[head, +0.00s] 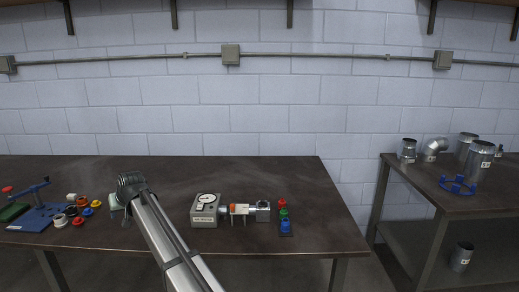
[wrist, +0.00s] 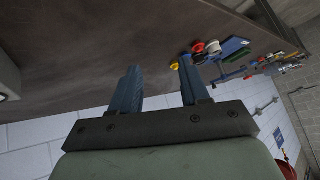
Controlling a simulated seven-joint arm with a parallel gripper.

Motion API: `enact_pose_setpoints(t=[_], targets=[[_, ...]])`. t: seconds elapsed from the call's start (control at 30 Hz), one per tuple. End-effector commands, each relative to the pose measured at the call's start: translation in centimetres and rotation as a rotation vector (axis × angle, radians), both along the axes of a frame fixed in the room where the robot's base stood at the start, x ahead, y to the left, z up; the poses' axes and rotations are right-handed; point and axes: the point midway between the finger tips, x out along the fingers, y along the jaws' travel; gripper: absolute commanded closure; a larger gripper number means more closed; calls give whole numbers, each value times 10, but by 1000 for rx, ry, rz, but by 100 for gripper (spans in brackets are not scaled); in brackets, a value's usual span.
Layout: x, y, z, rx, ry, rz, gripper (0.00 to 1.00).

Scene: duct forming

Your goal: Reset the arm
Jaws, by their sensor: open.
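My gripper (wrist: 158,82) shows in the wrist view with its two dark ribbed fingers spread apart and nothing between them. In the head view my arm reaches up from the bottom edge over the left part of the brown workbench (head: 300,170). Its end there hides part of the bench, and the fingers cannot be made out. In the wrist view the bench surface (wrist: 90,40) fills the upper part, tilted, beyond the fingers.
Left of my arm are colored caps (head: 77,221) and a blue tool (head: 40,217) with a red knob. Right of it are a gauge box (head: 205,212), a fitting (head: 240,210) and red, green and blue buttons (head: 285,215). A side table (head: 480,205) holds metal ducts.

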Motion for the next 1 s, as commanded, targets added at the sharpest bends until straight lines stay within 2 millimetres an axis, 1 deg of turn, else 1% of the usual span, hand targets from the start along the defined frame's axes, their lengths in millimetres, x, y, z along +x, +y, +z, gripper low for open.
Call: enact_pose_setpoints(t=[0.03, 0.1, 0.17, 0.23, 0.3, 0.33, 0.47, 0.57, 0.67, 0.77, 0.8, 0.87, 0.9, 0.97, 1.0], targets=[[-19, 14, -3, -4, -47, 67, 54], [-38, 31, -5, -13, -115, 153, 54], [-53, 42, -9, -20, -165, 217, 54], [-68, 51, -18, -33, -220, 283, 54], [-82, 54, -32, -51, -267, 342, 54], [-86, 53, -40, -60, -281, 361, 54], [-89, 40, -74, -96, -299, 396, 54], [-88, 21, -104, -124, -286, 398, 54], [-83, -5, -138, -154, -254, 385, 54], [-78, -40, -179, -189, -204, 355, 54], [-76, -56, -196, -204, -179, 339, 54], [-74, -82, -223, -226, -138, 314, 54], [-73, -100, -240, -240, -111, 296, 54], [-73, -126, -266, -261, -67, 267, 54], [-74, -144, -283, -275, -38, 249, 54]])
